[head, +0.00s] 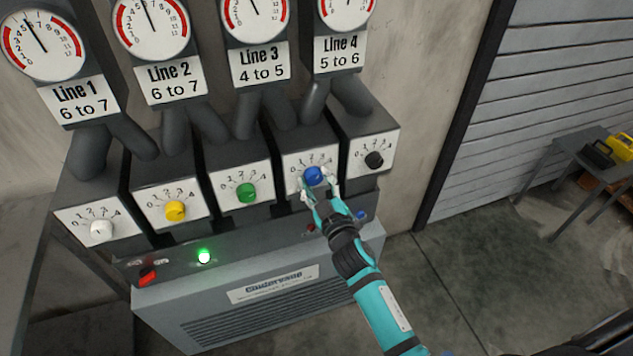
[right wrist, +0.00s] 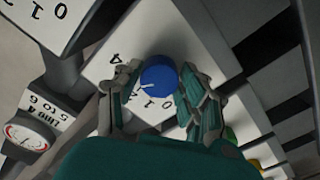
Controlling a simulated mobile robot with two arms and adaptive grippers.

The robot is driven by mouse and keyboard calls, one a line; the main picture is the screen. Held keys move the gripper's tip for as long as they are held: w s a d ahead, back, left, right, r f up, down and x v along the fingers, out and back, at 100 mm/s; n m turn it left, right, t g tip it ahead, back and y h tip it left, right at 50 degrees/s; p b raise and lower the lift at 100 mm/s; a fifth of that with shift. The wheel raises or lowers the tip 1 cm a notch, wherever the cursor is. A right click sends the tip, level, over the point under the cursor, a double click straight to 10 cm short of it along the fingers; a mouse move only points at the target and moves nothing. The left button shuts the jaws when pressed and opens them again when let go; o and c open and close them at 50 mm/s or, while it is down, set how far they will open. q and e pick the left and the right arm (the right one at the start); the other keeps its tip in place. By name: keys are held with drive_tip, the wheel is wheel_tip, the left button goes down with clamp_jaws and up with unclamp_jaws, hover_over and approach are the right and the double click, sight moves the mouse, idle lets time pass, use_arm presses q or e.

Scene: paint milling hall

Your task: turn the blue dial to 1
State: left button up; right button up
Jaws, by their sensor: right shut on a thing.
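The blue dial (head: 313,176) sits on a white plate (head: 294,159) marked 0 to 4, on the housing below the Line 3 and Line 4 signs. My right gripper (head: 318,186) is at this dial, its fingers on either side and shut on it. In the right wrist view the blue dial (right wrist: 160,75) shows between the fingers of the right gripper (right wrist: 165,92). Its white mark points to the lower left there, roughly toward 2 or 3; the exact number is unclear. A finger hides part of the scale. My left gripper is not in view.
White (head: 101,230), yellow (head: 175,210) and green (head: 247,192) dials stand left of the blue one, a black dial (head: 374,160) right. Gauges and line signs are above. A lit green lamp (head: 204,256) and red switch (head: 148,277) are below.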

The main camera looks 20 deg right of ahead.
drive_tip(key=n, duration=0.6)
drive_tip(key=shift+n, duration=0.3)
drive_tip(key=n, duration=0.4)
drive_tip(key=shift+r+n, duration=0.1)
drive_tip(key=shift+n, duration=0.3)
drive_tip(key=o, duration=1.2)
drive_tip(key=shift+s, duration=0.1)
drive_tip(key=s, duration=1.2)
drive_tip(key=shift+d, duration=0.25)
drive_tip(key=shift+w, duration=0.1)
